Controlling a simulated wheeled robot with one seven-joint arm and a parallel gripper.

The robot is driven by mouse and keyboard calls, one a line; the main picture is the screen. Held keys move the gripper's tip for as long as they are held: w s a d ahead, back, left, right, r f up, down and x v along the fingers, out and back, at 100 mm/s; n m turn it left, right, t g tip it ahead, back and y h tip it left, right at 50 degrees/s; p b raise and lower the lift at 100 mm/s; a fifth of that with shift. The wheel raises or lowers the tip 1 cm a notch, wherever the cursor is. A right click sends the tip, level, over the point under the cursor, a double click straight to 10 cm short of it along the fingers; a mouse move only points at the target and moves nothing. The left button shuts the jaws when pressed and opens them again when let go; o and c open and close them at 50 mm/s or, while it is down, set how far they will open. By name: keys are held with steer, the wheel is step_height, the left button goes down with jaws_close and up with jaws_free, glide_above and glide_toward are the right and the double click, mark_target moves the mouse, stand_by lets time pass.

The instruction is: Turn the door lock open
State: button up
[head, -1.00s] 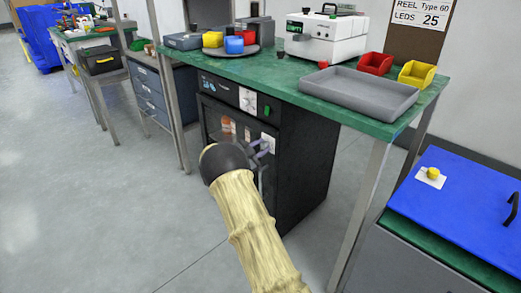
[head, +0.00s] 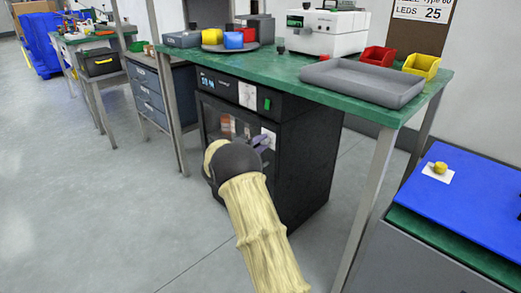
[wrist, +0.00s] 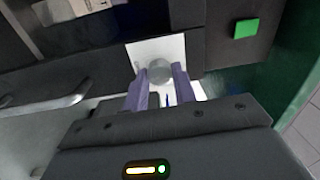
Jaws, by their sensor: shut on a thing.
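The door lock is a round grey knob (wrist: 159,70) on a white plate (wrist: 136,52) at the right edge of the black cabinet's door; the wrist view shows it closely. My gripper (wrist: 160,78) has its two purple-grey fingers on either side of the knob and is shut on it. In the head view my gripper (head: 262,142) reaches the white plate (head: 269,131) from the front, and my forearm hides the lower door. The knob itself is not clear there. The cabinet door (head: 213,118) looks shut.
A green switch (head: 267,104) sits on the panel above the lock; it also shows in the wrist view (wrist: 245,28). A metal handle bar (wrist: 45,106) lies left of my gripper. The green bench (head: 285,70) overhangs the cabinet. A blue lid (head: 470,205) stands at right. The left floor is clear.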

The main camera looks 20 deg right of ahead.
steer(key=shift+f+m+b, duration=0.1)
steer(key=shift+m+b, duration=0.7)
steer(key=shift+m, duration=0.4)
steer(key=o, duration=1)
steer(key=shift+a, duration=0.1)
steer(key=p+v, duration=0.5)
steer(key=v, duration=1.2)
steer(key=shift+a+f+p, duration=0.1)
steer(key=shift+p, duration=0.3)
